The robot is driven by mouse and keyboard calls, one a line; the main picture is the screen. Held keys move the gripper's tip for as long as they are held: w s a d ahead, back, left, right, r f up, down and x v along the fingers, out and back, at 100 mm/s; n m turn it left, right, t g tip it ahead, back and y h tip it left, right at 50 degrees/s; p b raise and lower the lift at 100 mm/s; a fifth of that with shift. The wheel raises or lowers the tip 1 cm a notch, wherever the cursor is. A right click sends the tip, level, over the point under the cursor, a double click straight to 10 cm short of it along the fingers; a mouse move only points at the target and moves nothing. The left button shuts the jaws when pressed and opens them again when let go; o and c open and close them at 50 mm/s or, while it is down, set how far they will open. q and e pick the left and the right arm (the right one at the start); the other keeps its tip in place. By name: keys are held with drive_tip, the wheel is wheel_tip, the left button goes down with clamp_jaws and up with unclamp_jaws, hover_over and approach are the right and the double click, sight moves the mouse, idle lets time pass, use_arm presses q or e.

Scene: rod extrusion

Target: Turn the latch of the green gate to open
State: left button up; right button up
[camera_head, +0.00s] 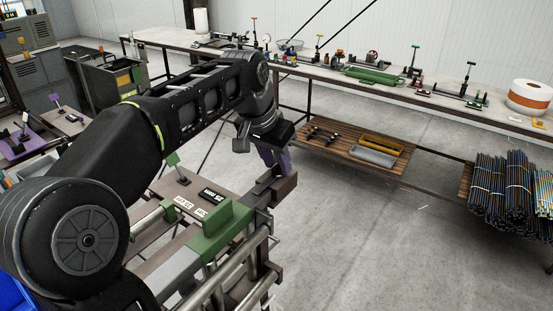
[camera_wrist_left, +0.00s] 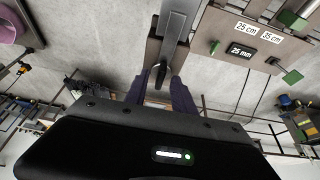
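The green gate (camera_head: 218,229) stands on the bench fixture below my left arm in the head view. My left gripper (camera_head: 275,160), with purple fingers, points down at the brown end plate (camera_head: 283,188) to the right of the gate. In the left wrist view the purple fingers of this gripper (camera_wrist_left: 162,80) are apart, one on each side of a small dark latch handle (camera_wrist_left: 160,74). The handle lies in front of the brown plate (camera_wrist_left: 153,52) and a grey bar (camera_wrist_left: 176,22). Whether the fingers touch the handle is unclear. My right gripper is not in view.
Size labels (camera_head: 211,196) and a small green-topped lever (camera_head: 173,160) sit behind the gate. Metal rails (camera_head: 233,268) run along the fixture's front. A long workbench (camera_head: 330,72) with tools stands at the back, with rod bundles (camera_head: 510,185) at right. The floor between is clear.

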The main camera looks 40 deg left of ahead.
use_arm(q)
clamp_jaws()
idle(1.4)
